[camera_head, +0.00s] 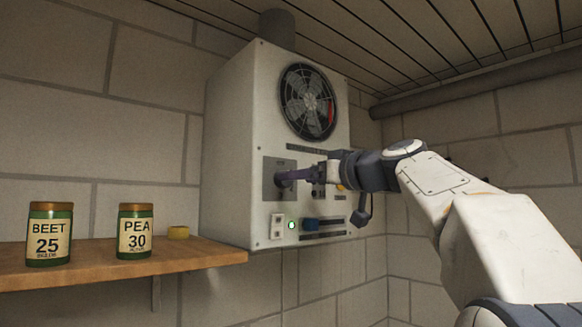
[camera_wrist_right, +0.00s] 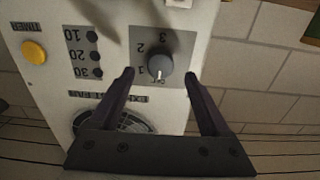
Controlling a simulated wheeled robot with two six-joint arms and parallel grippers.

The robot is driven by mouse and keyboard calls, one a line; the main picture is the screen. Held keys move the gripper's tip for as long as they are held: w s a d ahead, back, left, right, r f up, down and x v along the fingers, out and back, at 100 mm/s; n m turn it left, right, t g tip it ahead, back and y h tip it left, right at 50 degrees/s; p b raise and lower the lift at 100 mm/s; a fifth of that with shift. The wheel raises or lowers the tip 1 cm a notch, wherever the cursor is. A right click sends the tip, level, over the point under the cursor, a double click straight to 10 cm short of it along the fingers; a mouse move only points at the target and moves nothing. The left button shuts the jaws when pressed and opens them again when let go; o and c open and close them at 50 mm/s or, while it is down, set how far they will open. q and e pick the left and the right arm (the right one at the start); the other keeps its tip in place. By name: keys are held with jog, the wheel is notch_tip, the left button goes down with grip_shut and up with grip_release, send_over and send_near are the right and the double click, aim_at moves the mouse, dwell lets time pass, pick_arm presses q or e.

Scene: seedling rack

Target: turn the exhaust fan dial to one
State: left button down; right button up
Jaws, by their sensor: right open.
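In the head view my right gripper (camera_head: 284,180) reaches the dial's plate (camera_head: 270,166) and hides the dial. My left gripper is not in view.
The white control box (camera_head: 228,150) carries the fan (camera_head: 308,102) above and a lit green light (camera_head: 292,225) below. A yellow button (camera_wrist_right: 34,52) and a column marked 10, 20, 30 sit beside the dial. A wooden shelf (camera_head: 190,256) with jars stands left.

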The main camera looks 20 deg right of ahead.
aim_at(278, 184)
pick_arm(q)
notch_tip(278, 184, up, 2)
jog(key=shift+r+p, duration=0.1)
jog(key=shift+p, duration=0.6)
pick_arm(e)
jog(key=x, duration=0.3)
jog(key=shift+w+a, duration=0.15)
jog(key=shift+w, duration=0.15)
grip_shut()
